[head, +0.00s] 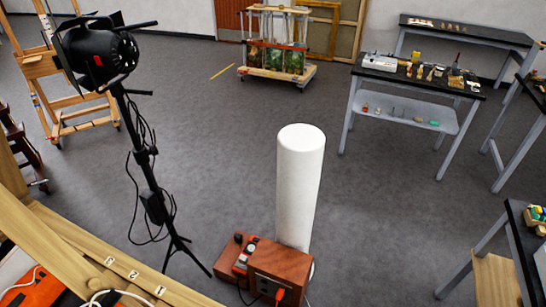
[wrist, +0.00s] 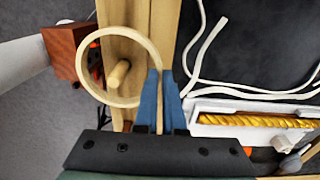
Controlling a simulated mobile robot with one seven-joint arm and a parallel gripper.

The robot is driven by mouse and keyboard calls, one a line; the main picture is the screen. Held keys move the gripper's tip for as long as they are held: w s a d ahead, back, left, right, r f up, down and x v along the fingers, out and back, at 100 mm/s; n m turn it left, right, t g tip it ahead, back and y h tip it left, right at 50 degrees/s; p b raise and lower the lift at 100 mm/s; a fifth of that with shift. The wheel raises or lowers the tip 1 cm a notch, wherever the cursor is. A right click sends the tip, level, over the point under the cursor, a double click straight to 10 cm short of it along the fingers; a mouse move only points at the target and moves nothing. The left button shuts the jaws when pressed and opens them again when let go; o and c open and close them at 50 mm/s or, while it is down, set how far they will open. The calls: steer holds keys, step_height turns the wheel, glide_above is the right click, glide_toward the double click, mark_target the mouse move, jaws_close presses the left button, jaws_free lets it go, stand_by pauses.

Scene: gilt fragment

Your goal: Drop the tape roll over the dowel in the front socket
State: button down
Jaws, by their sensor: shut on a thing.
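The tape roll, a thin pale cream ring (wrist: 84,88), is in the wrist view, left of centre. My gripper (wrist: 160,75) has its two blue fingers shut on the right side of the ring's wall. The socket is not clearly seen.
A red-brown box (wrist: 90,50) sits beside the rail, near a white column (head: 300,185). White cords (wrist: 205,55) and a gilt twisted moulding in a white tray (wrist: 205,128) lie on the right. A black lamp stand (head: 145,150) is at left; the grey floor beyond is open.

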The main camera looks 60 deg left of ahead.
steer(key=shift+f, duration=0.55)
steer(key=c, duration=1)
jaws_free()
